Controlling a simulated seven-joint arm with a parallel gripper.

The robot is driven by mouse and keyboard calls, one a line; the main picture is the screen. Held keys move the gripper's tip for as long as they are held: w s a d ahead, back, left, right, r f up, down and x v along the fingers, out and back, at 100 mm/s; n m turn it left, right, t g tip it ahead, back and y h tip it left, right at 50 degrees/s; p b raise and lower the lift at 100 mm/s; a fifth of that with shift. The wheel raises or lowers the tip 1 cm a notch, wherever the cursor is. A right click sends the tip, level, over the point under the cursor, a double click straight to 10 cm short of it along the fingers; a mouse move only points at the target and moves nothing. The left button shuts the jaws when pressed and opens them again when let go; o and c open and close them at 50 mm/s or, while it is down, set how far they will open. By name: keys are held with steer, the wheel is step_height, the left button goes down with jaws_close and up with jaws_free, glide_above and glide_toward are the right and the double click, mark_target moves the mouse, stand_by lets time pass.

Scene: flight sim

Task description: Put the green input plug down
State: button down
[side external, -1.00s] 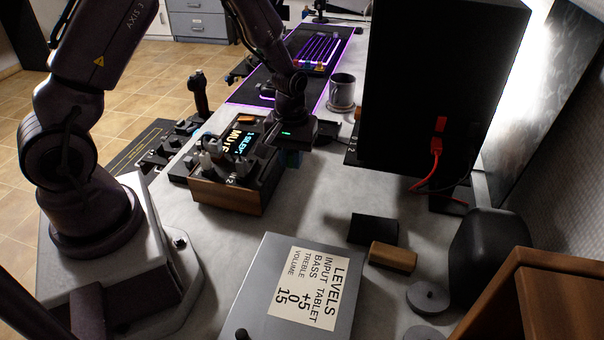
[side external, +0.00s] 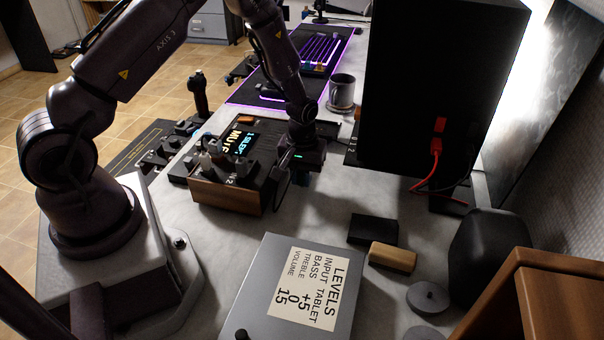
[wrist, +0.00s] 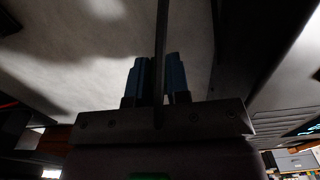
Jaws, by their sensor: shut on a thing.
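My gripper (side external: 302,180) is just right of the wood-sided mixer box (side external: 225,196), above the grey desk. In the wrist view its two blue fingers (wrist: 160,75) are close together, with a dark, thin, upright piece between them. I take this to be the green input plug (wrist: 162,40); its green colour does not show, and its body is mostly hidden by the fingers. In the side view the plug is hidden by my gripper. A dark cable hangs in a loop between the box and my gripper.
A mug (side external: 341,92) stands behind my gripper, near the lit keyboard mat. A black block (side external: 373,229), a wooden block (side external: 392,257) and a grey levels panel (side external: 255,285) lie nearer. Desk between them is bare.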

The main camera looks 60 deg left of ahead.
steer(key=shift+f, duration=0.25)
steer(key=c, duration=1.1)
jaws_free()
steer(key=shift+f, duration=0.1)
step_height(320, 180, up, 13)
step_height(320, 180, up, 15)
steer(key=m+t, duration=0.3)
steer(key=m, duration=0.1)
glide_above(302, 172)
steer(key=s+d, duration=0.5)
steer(key=s, duration=0.2)
steer(key=s+d+r+m+t, duration=0.2)
steer(key=s+r+m, duration=0.3)
steer(key=s, duration=0.7)
steer(key=shift+d+r+t, duration=0.3)
steer(key=shift+d+r, duration=0.2)
steer(key=shift+d, duration=0.05)
